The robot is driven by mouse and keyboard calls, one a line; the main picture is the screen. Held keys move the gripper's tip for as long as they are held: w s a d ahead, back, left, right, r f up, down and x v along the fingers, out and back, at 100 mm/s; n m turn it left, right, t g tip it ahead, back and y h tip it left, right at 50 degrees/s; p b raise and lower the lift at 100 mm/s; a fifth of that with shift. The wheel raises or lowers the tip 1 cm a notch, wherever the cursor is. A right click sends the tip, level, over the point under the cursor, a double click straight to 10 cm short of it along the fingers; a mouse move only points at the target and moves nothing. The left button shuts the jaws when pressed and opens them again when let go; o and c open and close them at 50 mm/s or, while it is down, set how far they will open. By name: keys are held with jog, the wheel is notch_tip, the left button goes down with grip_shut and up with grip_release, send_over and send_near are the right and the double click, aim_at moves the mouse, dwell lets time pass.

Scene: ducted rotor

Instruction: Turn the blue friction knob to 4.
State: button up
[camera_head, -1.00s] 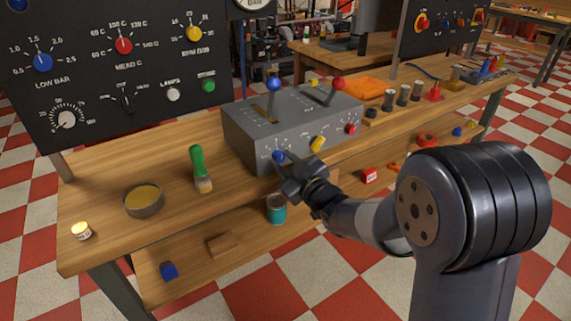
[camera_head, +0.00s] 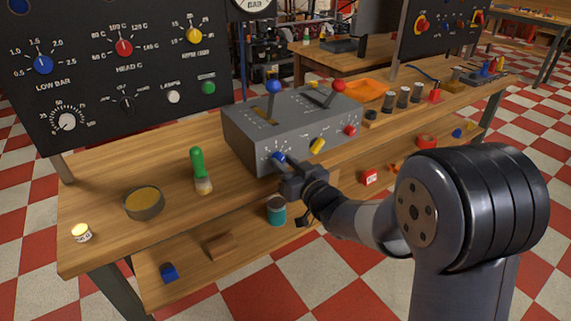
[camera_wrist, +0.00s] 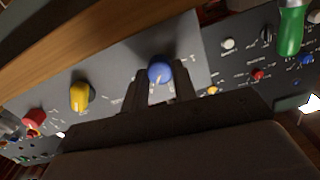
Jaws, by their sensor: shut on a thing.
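The blue friction knob (camera_head: 278,158) sits on the lower left of the grey control box's (camera_head: 240,140) front face. In the wrist view the knob (camera_wrist: 160,72) lies between my two dark fingers. My gripper (camera_head: 283,166) is shut on it from the front; it also shows in the wrist view (camera_wrist: 159,88). A pale mark shows on the knob, with faint marks around it on the panel. The digits are too small to read, so I cannot tell the setting.
A yellow knob (camera_head: 317,145) and a red knob (camera_head: 350,130) are to the right on the same face. Blue-topped (camera_head: 274,86) and red-topped (camera_head: 338,85) levers rise from the box. A green-handled brush (camera_head: 198,165) and a bowl (camera_head: 143,203) stand on the bench left of it.

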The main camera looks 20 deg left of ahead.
dwell(0.3)
jog(key=o, duration=1)
jog(key=shift+d, duration=0.1)
jog(key=v, duration=1)
jog(key=shift+s+d, duration=0.2)
jog(key=shift+s, duration=0.05)
jog(key=x, duration=1.1)
jog(key=shift+s+d, duration=0.1)
